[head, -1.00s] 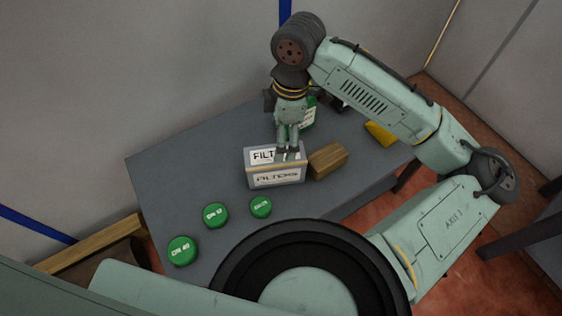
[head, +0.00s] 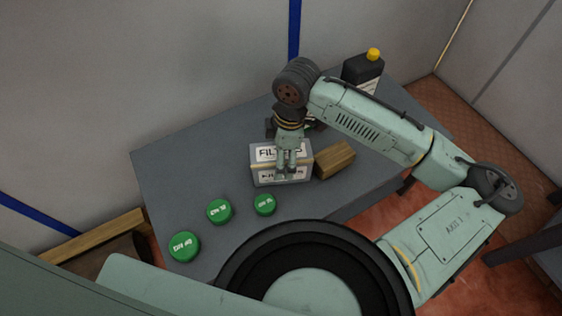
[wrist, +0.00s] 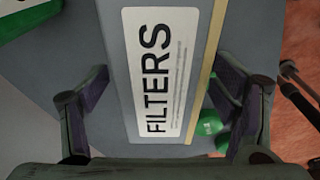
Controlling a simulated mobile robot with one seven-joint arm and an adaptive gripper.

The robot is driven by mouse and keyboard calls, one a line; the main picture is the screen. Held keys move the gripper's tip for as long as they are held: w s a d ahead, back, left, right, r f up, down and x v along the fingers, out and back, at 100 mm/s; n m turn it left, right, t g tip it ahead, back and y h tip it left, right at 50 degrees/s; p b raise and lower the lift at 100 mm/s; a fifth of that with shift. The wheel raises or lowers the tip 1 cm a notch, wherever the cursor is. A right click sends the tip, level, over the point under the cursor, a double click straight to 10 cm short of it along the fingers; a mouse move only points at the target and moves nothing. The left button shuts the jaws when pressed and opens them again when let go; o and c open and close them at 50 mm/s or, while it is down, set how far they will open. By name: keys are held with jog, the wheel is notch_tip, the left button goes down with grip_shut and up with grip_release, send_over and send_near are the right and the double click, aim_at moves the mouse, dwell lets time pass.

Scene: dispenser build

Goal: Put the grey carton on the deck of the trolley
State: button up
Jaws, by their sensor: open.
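The grey carton (head: 263,171), with white FILTERS labels and a tan tape strip, stands on the grey table (head: 180,165). My gripper (head: 287,176) points down at it, and its fingers overlap the carton's front in the head view. In the wrist view the carton (wrist: 165,75) runs between my two spread fingers, with visible gaps on both sides. The fingers are open and do not appear to press on it. I cannot identify the trolley in these views.
A wooden block (head: 335,160) lies close to the carton's right. Green round lids (head: 220,211) lie in front of it. A black bottle (head: 362,74) with a yellow cap stands behind my arm. A dark-edged surface (head: 540,245) shows at the right edge.

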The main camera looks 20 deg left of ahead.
grip_shut()
dwell(0.9)
jog(key=shift+r, duration=0.15)
